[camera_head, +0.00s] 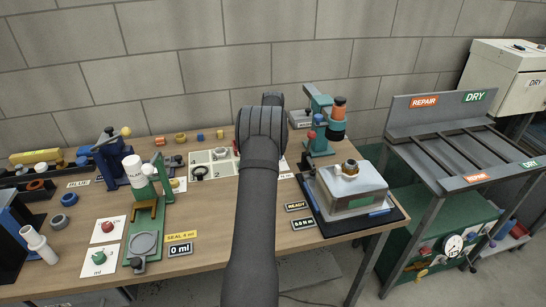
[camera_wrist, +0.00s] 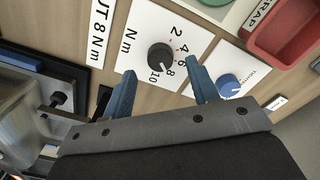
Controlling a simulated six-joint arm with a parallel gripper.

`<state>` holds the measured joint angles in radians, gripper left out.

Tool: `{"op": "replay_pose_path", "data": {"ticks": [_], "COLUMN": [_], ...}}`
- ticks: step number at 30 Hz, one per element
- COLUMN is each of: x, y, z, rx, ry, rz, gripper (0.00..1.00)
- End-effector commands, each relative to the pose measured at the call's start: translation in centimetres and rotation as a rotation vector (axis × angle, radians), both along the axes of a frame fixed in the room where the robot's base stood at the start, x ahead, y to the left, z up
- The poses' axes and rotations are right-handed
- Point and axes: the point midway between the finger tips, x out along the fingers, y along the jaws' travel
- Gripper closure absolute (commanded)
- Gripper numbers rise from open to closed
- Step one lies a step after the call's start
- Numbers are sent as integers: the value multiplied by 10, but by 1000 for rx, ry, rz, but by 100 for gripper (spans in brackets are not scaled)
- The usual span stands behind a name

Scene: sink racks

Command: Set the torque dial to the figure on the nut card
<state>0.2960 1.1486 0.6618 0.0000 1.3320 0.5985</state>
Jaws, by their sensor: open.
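The torque dial (camera_wrist: 160,57) is a round black knob on a white plate marked N m, with figures from 2 to 10 around one side. I cannot tell which figure its pointer faces. The nut card (camera_wrist: 98,32) is a white strip beside the plate; its visible end reads "UT 8 Nm". My gripper (camera_wrist: 160,70) is open and empty, its two blue fingers apart, one on each side of the dial in the picture. I cannot tell whether they touch it. In the head view my arm hides the dial and fingertips.
A blue knob (camera_wrist: 231,86) on another white plate sits close to the right finger. A red tray (camera_wrist: 272,42) is at the upper right. On the bench, a metal block (camera_head: 350,190) stands on a black mat, near READY (camera_head: 296,206) and N m (camera_head: 303,224) displays.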

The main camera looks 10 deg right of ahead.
Motion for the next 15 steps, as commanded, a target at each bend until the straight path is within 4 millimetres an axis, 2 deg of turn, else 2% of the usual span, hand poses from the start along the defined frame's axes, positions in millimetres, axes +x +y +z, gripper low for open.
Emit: {"op": "replay_pose_path", "data": {"ticks": [1,9,15], "x": [1,1,0], "y": [0,0,0], "z": [14,81,119], "rx": [-2,-1,0], "ry": [-5,-5,-1], "rz": [0,0,0], "gripper": [46,46,46]}}
